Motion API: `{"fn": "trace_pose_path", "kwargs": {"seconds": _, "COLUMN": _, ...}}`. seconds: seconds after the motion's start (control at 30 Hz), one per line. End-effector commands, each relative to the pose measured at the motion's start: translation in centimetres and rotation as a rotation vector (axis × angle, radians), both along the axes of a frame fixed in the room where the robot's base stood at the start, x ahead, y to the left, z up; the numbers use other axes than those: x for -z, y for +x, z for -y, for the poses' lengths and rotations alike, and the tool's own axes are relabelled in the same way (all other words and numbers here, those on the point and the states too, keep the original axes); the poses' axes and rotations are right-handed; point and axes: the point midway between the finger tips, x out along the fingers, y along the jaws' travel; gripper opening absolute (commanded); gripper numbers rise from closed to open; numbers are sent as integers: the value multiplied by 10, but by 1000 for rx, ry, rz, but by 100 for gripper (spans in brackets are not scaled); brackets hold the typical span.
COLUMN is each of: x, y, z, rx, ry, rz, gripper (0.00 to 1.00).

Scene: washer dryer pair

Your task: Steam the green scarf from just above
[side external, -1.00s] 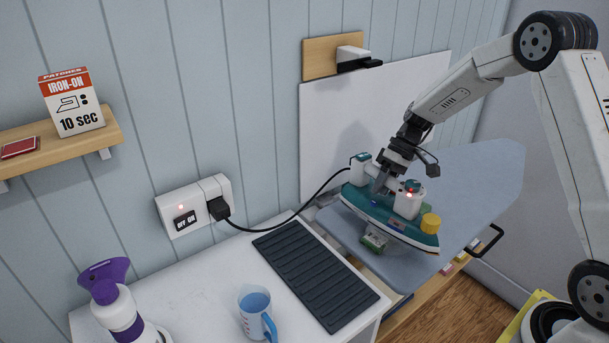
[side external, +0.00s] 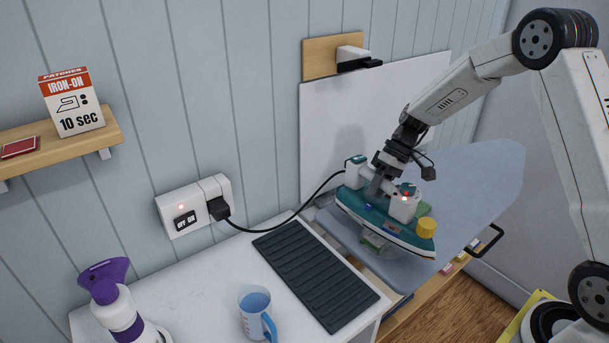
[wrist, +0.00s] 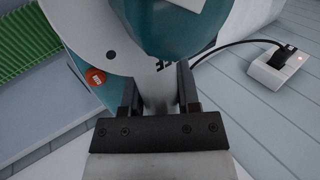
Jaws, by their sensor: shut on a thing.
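My gripper (side external: 378,184) is shut on the handle of a teal and white steam iron (side external: 375,212) with a yellow cap and a lit red light. The wrist view shows the fingers (wrist: 160,85) around the handle. The iron is roughly level above the grey-blue ironing board (side external: 485,165). The green scarf (side external: 375,241) lies on the board, mostly hidden under the iron. Part of it shows in front of the iron and a bit behind it. In the wrist view the ribbed green scarf (wrist: 40,40) is at the upper left. The gap below the iron is hard to judge.
A black cord runs from the iron to the wall socket (side external: 185,208). A dark ribbed mat (side external: 315,275), a blue measuring jug (side external: 256,312) and a purple-white spray bottle (side external: 118,305) are on the white top at left. A white panel (side external: 320,130) stands behind the board.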

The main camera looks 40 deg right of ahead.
Motion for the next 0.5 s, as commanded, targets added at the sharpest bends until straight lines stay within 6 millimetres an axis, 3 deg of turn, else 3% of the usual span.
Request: {"fn": "trace_pose_path", "kwargs": {"seconds": 0.5, "x": -2, "y": 0, "z": -6, "rx": -1, "ry": 1, "rz": 3, "gripper": 0}}
